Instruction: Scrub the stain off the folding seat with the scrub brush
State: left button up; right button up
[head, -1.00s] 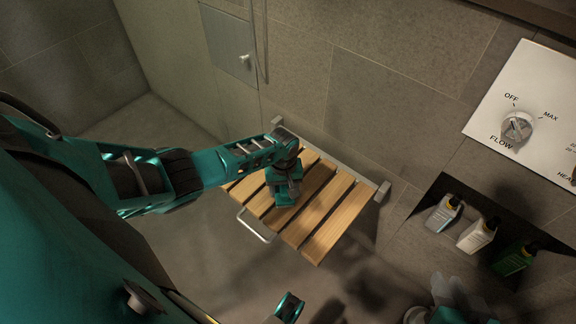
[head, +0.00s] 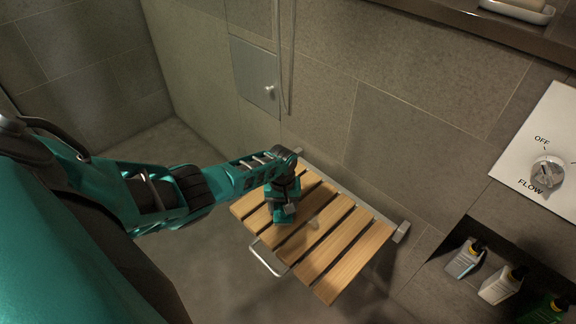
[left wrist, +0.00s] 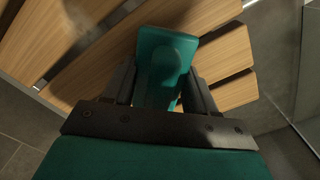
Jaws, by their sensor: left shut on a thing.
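The folding seat (head: 345,250) is a slatted wooden bench on the shower wall, folded down flat. A small greyish spot (head: 313,222) shows on a middle slat, just right of my left gripper; it may be the stain. My left gripper (head: 283,208) is over the left part of the seat, pointing down. It is shut on the teal scrub brush, which shows between the dark fingers in the left wrist view (left wrist: 165,60). The bristles are hidden, so I cannot tell if they touch the slats. My right gripper is out of view.
A metal rail (head: 268,259) sticks out from the seat's front edge. A wall niche at the lower right holds several bottles (head: 466,258). A flow knob (head: 547,172) is on a white panel at right. A soap dish (head: 517,12) sits on the upper ledge.

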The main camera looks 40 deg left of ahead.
pick_arm(q)
jog(key=shift+a, duration=0.25)
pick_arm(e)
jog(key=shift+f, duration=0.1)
